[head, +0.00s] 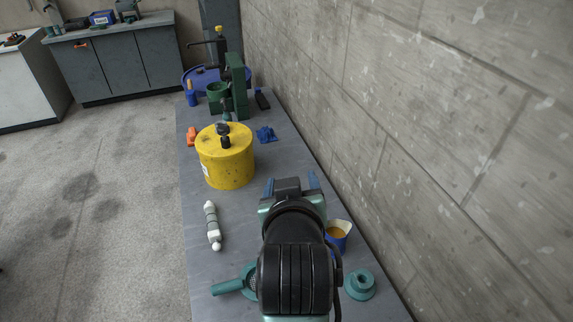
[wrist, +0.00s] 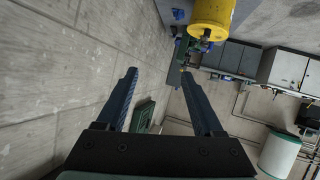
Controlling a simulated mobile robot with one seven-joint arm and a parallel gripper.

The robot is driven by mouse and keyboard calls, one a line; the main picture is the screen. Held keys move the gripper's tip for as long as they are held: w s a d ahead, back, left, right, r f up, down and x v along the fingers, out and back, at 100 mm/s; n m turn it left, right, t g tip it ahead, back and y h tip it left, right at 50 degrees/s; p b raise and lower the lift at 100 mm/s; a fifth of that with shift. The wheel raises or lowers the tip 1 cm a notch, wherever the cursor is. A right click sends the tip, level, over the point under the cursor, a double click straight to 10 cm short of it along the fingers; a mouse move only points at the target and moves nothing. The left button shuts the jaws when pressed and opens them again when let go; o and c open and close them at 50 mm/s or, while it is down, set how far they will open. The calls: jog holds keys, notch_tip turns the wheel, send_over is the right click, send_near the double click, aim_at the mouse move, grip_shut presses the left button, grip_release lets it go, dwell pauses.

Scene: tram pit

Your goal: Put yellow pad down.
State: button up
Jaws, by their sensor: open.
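I cannot make out a yellow pad for certain in either view. A small yellow-orange patch shows in or at a blue cup-like container (head: 337,243) with a pale rim, just right of my arm on the bench. My gripper (head: 290,184) is above the grey bench (head: 197,268), in front of a large yellow canister (head: 228,165). In the wrist view my gripper (wrist: 159,75) has its two blue fingers wide apart with nothing between them. The canister (wrist: 210,18) shows there beyond the fingers. My arm hides part of the bench.
A white cylinder-shaped tool (head: 212,226) lies at the bench's left side. A teal handled item (head: 234,285) and a teal flanged part (head: 359,285) flank my arm. Blue (head: 265,134) and orange (head: 192,136) items lie near the canister. A concrete wall (head: 440,110) borders the right.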

notch_tip(320, 180, up, 19)
jog(key=t, duration=0.6)
jog(key=s+r+m+t, duration=0.1)
jog(key=s+r+t, duration=0.3)
jog(key=r, duration=0.6)
jog(key=s+a+r+m+t, duration=0.1)
jog(key=s+r+t, duration=0.3)
jog(key=s+r, duration=0.5)
jog(key=shift+r, duration=0.65)
notch_tip(320, 180, down, 8)
jog(key=b, duration=0.7)
jog(key=shift+r, duration=0.2)
jog(key=shift+w, duration=0.1)
